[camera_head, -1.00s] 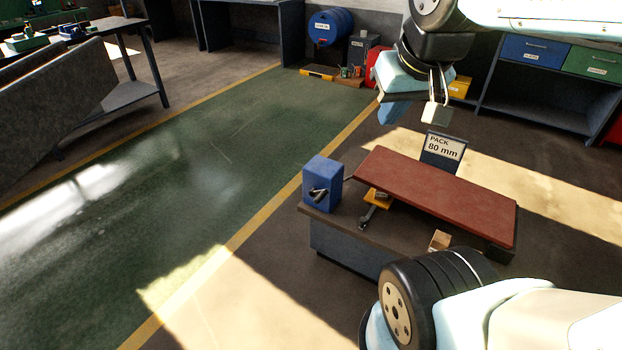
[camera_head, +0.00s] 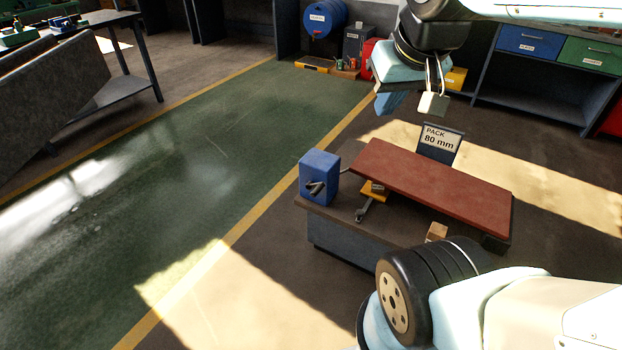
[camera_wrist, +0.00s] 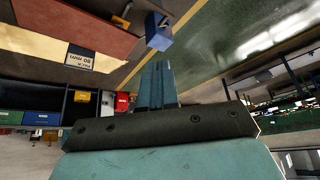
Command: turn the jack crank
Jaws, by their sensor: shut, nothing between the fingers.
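The jack crank (camera_head: 362,208) is a small grey handle. It sticks out toward the front from a yellow-orange jack (camera_head: 375,191) under the left end of a red plate (camera_head: 430,180). The jack is mostly hidden by the plate. A small orange part of it also shows in the wrist view (camera_wrist: 121,21). My gripper (camera_head: 387,102) hangs in the air beyond the bench, well above and apart from the crank. Its blue fingers (camera_wrist: 157,82) are together and empty in the wrist view.
A blue box (camera_head: 320,178) with dark grey rods stands on the low bench (camera_head: 330,218), left of the crank. A "PACK 80 mm" sign (camera_head: 440,141) stands behind the plate. A wooden block (camera_head: 437,232) sits at the front. Green floor (camera_head: 210,180) on the left is clear.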

